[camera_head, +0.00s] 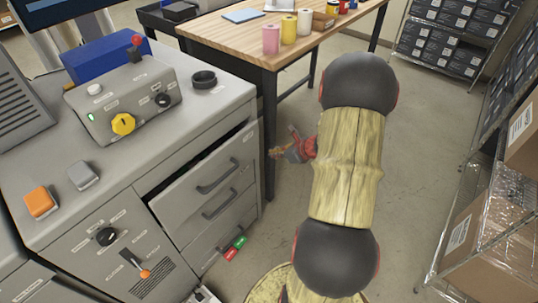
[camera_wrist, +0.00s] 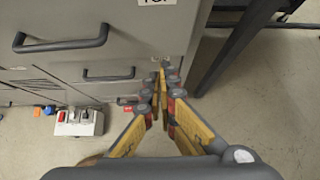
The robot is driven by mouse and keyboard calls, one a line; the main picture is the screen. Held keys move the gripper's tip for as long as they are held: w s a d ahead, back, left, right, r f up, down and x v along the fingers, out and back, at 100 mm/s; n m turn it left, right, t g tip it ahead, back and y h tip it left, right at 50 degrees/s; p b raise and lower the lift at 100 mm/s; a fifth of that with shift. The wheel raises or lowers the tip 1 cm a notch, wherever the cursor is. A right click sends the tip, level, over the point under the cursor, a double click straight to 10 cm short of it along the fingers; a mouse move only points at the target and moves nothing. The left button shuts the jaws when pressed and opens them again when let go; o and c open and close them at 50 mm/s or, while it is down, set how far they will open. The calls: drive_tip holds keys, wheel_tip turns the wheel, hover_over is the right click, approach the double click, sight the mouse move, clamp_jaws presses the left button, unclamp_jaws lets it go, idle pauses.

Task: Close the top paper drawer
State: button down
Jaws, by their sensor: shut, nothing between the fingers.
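The top paper drawer (camera_head: 205,170) is in the grey cabinet in the head view. It stands partly out, with a dark gap showing above its front. Its dark bar handle (camera_head: 217,178) faces the aisle. In the wrist view, the drawer front (camera_wrist: 140,30) fills the upper left, with its handle (camera_wrist: 60,42) and part of a label at the top edge. My gripper (camera_head: 277,153) is right of the drawer front in the head view, apart from it. In the wrist view my gripper (camera_wrist: 163,66) has its fingertips together and empty, below and right of the top handle.
Lower drawers with handles (camera_head: 220,205) sit beneath. A wooden table (camera_head: 225,32) with coloured rolls stands behind the cabinet. A shelf with wrapped boxes (camera_head: 490,235) is at the right. A power strip (camera_wrist: 78,122) lies on the floor. Open floor lies between cabinet and shelf.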

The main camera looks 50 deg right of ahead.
sight(249, 146)
drive_tip(key=shift+w+r+b+x, duration=0.3)
drive_tip(key=shift+b+x, duration=0.25)
drive_tip(key=shift+x, duration=1.35)
drive_tip(key=shift+w+r+b+x, duration=0.35)
drive_tip(key=shift+b+x, duration=0.2)
drive_tip(key=shift+x, duration=1.35)
drive_tip(key=shift+w+r+b+x, duration=0.3)
drive_tip(key=shift+b+x, duration=0.25)
drive_tip(key=shift+x, duration=1.35)
drive_tip(key=shift+a, duration=0.1)
drive_tip(key=w, duration=0.5)
drive_tip(key=shift+a+r, duration=0.1)
